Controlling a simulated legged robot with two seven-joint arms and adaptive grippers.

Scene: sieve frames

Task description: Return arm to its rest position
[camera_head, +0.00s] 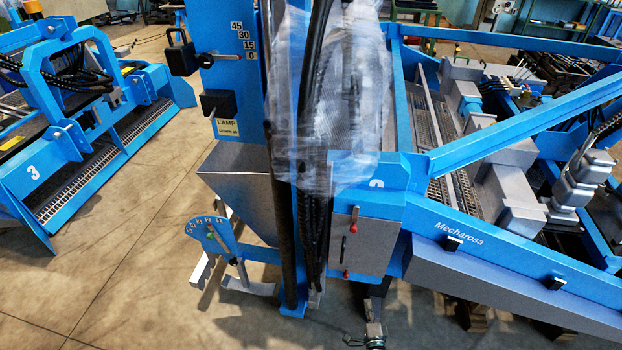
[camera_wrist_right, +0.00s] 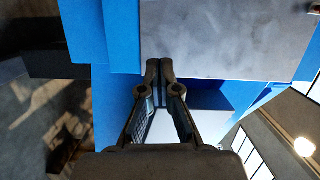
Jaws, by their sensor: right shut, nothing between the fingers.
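My right gripper (camera_head: 375,300) is low in the head view, just below the grey panel box with red knobs (camera_head: 362,240). It looks small and dark there. In the right wrist view the gripper (camera_wrist_right: 160,68) shows large, with its two fingertips together and nothing between them. Its fingers point at a blue frame (camera_wrist_right: 110,30) and a grey plate (camera_wrist_right: 225,40). I cannot tell whether the tips touch that plate. My left gripper is in neither view.
A blue machine marked Mecharosa (camera_head: 460,230) fills the middle and right. Another blue machine marked 3 (camera_head: 60,185) stands left. Bare concrete floor (camera_head: 130,260) lies between them.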

